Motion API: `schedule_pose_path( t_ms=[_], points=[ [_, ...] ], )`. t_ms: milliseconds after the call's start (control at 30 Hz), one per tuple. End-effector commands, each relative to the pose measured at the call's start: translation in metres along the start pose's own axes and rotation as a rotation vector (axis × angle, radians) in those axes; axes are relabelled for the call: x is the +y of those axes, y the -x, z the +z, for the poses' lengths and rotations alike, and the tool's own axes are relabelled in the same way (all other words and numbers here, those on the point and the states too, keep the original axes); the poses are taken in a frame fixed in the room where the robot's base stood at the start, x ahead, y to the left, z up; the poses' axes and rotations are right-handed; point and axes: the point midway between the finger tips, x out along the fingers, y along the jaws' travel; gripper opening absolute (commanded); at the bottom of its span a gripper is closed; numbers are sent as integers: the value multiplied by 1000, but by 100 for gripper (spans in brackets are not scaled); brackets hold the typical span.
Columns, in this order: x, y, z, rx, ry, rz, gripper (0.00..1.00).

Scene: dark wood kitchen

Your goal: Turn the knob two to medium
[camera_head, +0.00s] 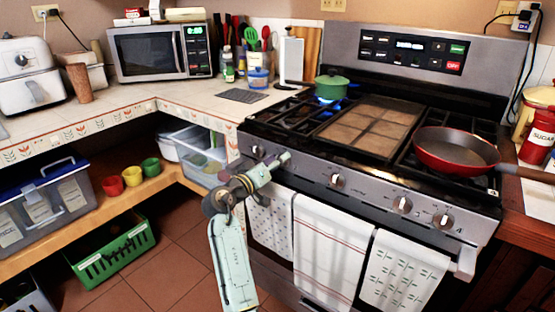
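The stove (300,170) has a silver front panel with several round knobs. A left knob (258,151) shows just above my gripper. A middle knob (337,181) and two right knobs, (402,205) and (443,220), are in plain view. Most knob numbers are too small to read, so I cannot tell for sure which is knob two. My gripper (280,160) is at the left part of the panel, by the left knob, and may hide another knob. I cannot tell whether it touches one, or whether its fingers are open or shut.
A green pot (331,87) sits on the back left burner with a blue glow beneath. A red pan (456,152) sits front right, its handle pointing right. Towels (330,243) hang from the oven handle below the panel. The counter (175,98) adjoins the stove's left side.

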Motion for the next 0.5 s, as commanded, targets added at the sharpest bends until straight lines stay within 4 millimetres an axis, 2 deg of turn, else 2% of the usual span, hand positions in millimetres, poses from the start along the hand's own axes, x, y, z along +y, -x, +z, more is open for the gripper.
schedule_pose_path(
  t_ms=[500],
  points=[
    [-3, 0, 0, -2, 489, 0, 11]
  ],
)
